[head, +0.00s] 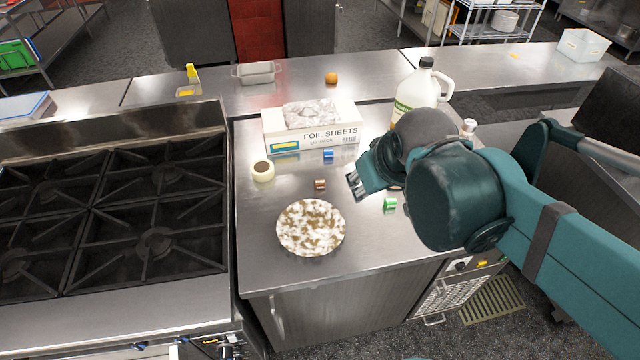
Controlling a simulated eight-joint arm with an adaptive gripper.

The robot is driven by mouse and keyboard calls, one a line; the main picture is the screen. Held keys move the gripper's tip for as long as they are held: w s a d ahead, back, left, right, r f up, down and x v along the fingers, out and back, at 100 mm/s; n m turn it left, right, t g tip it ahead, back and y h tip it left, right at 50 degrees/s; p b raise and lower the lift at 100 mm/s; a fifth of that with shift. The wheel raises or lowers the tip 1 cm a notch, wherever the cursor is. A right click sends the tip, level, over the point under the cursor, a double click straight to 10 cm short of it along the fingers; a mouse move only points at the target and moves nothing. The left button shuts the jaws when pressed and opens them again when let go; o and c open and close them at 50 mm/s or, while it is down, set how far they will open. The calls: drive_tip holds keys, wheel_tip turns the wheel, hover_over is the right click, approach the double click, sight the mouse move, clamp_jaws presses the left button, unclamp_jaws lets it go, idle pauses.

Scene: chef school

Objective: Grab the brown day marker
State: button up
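A small brown block-like piece (320,184), which looks like the brown day marker, lies on the steel counter (265,215) just above the speckled plate. My gripper (354,186) is to the right of the brown piece and apart from it. Its fingertips point left and down, and it is small and seen at an angle, so I cannot tell whether it is open or shut. A similar blue piece (328,154) lies by the foil box, and a green one (390,203) lies below my gripper. Another brownish thing is mostly hidden behind my arm.
A brown-and-white plate (311,227) sits in front of the brown piece. A tape roll (262,171) is to the left, a foil sheets box (311,128) behind, and a white jug (417,92) behind my arm. A black stove (110,210) borders the counter's left.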

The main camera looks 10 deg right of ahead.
drive_tip(key=w+a+n+g+p, duration=0.2)
drive_tip(key=w+n, duration=0.3)
drive_tip(key=w, duration=0.3)
drive_tip(key=n+g+h+p, duration=0.4)
drive_tip(key=n, duration=0.6)
approach(320, 185)
drive_tip(key=w, duration=0.1)
drive_tip(key=shift+w+d+f+n, duration=0.15)
drive_tip(key=shift+w+f+n, duration=0.1)
drive_tip(key=shift+f+n, duration=0.2)
drive_tip(key=shift+x, duration=1.25)
drive_tip(key=shift+d, duration=0.1)
